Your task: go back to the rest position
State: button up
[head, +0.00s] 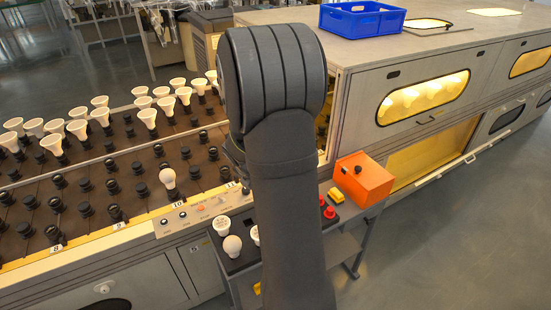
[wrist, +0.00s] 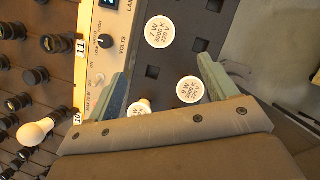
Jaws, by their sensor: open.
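My gripper (wrist: 164,66) is open in the wrist view, its two green-grey fingers wide apart. Nothing is clamped between them. Below it is a dark tray (wrist: 213,30) with round white bulb bases or caps: one marked 7 W (wrist: 160,31), one marked 9 W (wrist: 190,89) between the fingers, and one partly hidden (wrist: 140,107) by the gripper body. In the head view my arm covers the gripper. A white bulb (head: 168,177) stands in a socket of the rack near label 10; it also shows in the wrist view (wrist: 35,133).
A control panel (head: 190,216) with knobs borders the rack (head: 100,160), which holds several white reflector bulbs at the back. A round bulb (head: 232,245) sits on the tray. An orange box (head: 363,179), red buttons (head: 327,208) and a blue crate (head: 362,18) are right of my arm.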

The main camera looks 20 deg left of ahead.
jog(key=shift+f, duration=0.1)
jog(key=x, duration=1.7)
jog(key=shift+f, duration=0.15)
jog(key=v, duration=1.8)
jog(key=x, duration=1.8)
jog(key=shift+d, duration=0.1)
notch_tip(320, 180, up, 8)
jog(key=shift+f, duration=0.1)
